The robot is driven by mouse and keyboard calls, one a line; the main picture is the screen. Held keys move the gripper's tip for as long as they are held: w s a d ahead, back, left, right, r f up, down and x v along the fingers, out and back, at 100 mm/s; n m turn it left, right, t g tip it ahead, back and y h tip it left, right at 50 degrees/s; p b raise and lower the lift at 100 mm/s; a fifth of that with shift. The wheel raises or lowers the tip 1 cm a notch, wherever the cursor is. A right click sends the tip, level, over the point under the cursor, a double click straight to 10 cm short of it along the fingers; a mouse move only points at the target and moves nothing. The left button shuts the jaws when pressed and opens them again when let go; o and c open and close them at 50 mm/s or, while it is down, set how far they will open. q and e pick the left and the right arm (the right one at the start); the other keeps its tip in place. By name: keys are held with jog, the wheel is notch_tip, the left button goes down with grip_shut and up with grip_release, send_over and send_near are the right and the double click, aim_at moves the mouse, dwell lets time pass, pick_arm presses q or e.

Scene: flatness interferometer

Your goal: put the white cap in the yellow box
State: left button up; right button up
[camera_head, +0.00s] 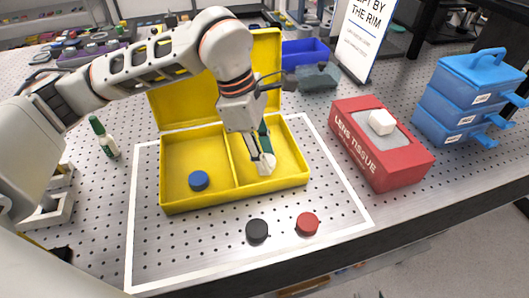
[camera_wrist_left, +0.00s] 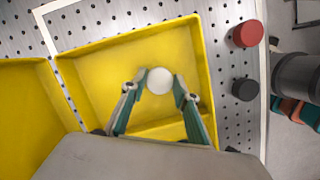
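The yellow box (camera_head: 176,207) stands open on the perforated table, with its lid raised at the back and a divider between two compartments. My left gripper (camera_head: 262,158) reaches down into its right compartment. The white cap (camera_wrist_left: 159,80) is between my left fingertips, low over that compartment's yellow floor. In the left wrist view the left gripper's fingertips (camera_wrist_left: 160,83) lie close against both sides of the cap. The cap also shows partly behind a finger in the head view (camera_head: 269,164). Whether the cap touches the floor is unclear. My right gripper is not in view.
A blue cap (camera_head: 198,181) lies in the left compartment. A black cap (camera_head: 257,231) and a red cap (camera_head: 307,224) lie in front of the box. A red tissue box (camera_head: 389,163) stands to the right, a green-capped bottle (camera_head: 107,142) to the left.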

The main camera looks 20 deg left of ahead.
pick_arm(q)
jog(key=shift+o, duration=0.8)
jog(key=shift+r, duration=0.15)
jog(key=shift+a+r, duration=0.1)
jog(key=shift+r, duration=0.25)
jog(key=v, duration=1.1)
jog(key=shift+r+p, duration=0.15)
jog(key=shift+p, duration=0.2)
